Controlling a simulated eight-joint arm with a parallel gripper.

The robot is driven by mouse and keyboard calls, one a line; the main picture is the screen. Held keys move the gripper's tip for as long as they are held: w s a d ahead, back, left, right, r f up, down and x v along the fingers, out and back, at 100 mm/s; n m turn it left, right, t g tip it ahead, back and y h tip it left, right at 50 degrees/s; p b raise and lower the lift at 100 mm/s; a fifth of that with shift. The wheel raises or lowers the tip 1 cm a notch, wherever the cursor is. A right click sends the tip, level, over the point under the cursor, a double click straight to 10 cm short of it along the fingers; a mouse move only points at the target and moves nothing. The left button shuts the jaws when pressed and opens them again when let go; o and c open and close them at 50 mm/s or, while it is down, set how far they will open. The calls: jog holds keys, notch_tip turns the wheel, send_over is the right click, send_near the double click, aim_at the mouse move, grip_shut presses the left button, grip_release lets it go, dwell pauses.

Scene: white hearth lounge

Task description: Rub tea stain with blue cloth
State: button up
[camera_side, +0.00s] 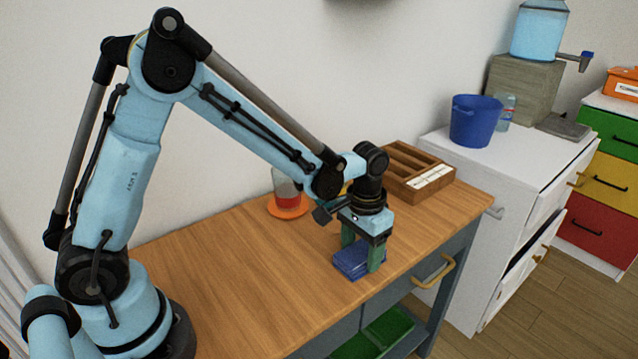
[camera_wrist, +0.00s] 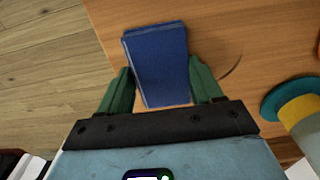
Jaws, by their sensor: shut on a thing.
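The blue cloth (camera_side: 352,264) is a folded, flat pad at the front edge of the wooden table (camera_side: 225,265). My gripper (camera_side: 362,250) points down over it, its green fingers on either side. In the wrist view the cloth (camera_wrist: 158,55) sits between the fingers of my gripper (camera_wrist: 160,78), which is shut on it. The cloth is at or just above the tabletop; I cannot tell if it touches. A thin dark curved mark, seemingly the tea stain (camera_wrist: 233,68), shows on the wood just right of the cloth in the wrist view. I cannot make it out in the side view.
An orange saucer (camera_side: 288,211) with a glass holding something red (camera_side: 287,190) stands behind my arm. A wooden divided box (camera_side: 412,168) sits at the table's far right. A teal and yellow object (camera_wrist: 295,102) is at the wrist view's right. The left tabletop is clear.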

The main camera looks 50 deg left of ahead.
jog(key=shift+a, duration=4.85)
jog(key=shift+a+r, duration=0.15)
notch_tip(320, 180, up, 8)
